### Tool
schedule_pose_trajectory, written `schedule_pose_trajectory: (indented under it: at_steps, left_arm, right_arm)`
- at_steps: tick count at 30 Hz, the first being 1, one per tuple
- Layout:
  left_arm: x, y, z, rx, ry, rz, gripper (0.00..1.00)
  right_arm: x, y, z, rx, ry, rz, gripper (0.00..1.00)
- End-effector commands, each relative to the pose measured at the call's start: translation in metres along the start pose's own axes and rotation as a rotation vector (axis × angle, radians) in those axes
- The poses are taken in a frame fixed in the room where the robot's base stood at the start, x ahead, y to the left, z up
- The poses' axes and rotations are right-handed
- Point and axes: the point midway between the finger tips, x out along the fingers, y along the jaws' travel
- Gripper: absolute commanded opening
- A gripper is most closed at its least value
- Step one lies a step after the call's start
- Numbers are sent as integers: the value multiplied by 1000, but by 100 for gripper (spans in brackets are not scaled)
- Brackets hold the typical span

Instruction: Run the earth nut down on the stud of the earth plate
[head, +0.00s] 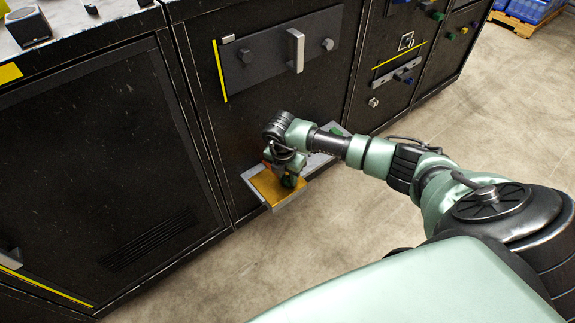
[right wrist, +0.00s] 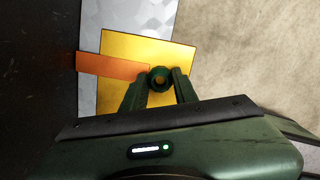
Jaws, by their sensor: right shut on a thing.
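The earth plate looks like a brass-yellow square plate (head: 265,186) on a grey metal shelf low on the cabinet front. It also shows in the right wrist view (right wrist: 180,55). My right gripper (head: 288,179) points down over the plate. In the right wrist view its two fingers (right wrist: 159,88) are closed on a dark green ring-shaped nut (right wrist: 159,77), held at the end of an orange copper strip (right wrist: 112,66). The stud cannot be made out; the nut and fingers cover that spot. Whether the nut touches the plate or strip is unclear. My left gripper is not in view.
The grey shelf (head: 283,201) juts from the dark cabinet (head: 240,130), close beside my right gripper. A panel with a light handle (head: 295,50) and knobs is above. Open floor (head: 450,130) lies to the right.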

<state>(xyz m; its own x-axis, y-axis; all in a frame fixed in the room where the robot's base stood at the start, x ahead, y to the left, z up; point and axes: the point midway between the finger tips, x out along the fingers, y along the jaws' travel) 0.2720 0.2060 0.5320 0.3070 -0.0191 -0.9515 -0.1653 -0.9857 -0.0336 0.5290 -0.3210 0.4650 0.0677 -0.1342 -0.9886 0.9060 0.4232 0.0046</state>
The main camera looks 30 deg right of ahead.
Motion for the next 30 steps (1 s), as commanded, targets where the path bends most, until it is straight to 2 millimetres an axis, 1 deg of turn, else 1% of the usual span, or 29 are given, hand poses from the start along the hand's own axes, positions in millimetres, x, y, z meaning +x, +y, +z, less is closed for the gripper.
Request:
schedule_pose_trajectory:
  at_steps: [1,4,5,6,9,12,15,24,26,30]
  left_arm:
    - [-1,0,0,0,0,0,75]
    - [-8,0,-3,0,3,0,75]
    - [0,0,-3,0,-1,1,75]
    - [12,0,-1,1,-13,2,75]
    - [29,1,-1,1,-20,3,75]
    - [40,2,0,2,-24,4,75]
    - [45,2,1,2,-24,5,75]
    - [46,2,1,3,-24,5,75]
    - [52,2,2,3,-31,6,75]
    - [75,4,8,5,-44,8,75]
  right_arm:
    - [3,-3,-4,15,8,-11,0]
    - [2,-2,-5,126,8,-29,0]
    - [2,-2,-4,156,8,-34,0]
    - [2,-2,-4,201,7,-41,0]
    - [3,-2,-5,307,8,-58,0]
    - [4,-2,-4,382,6,-68,0]
    - [5,-2,-4,410,6,-72,0]
    - [4,-2,-4,426,6,-74,0]
    - [4,-1,-4,469,7,-81,0]
    - [3,-1,-5,636,6,-108,0]
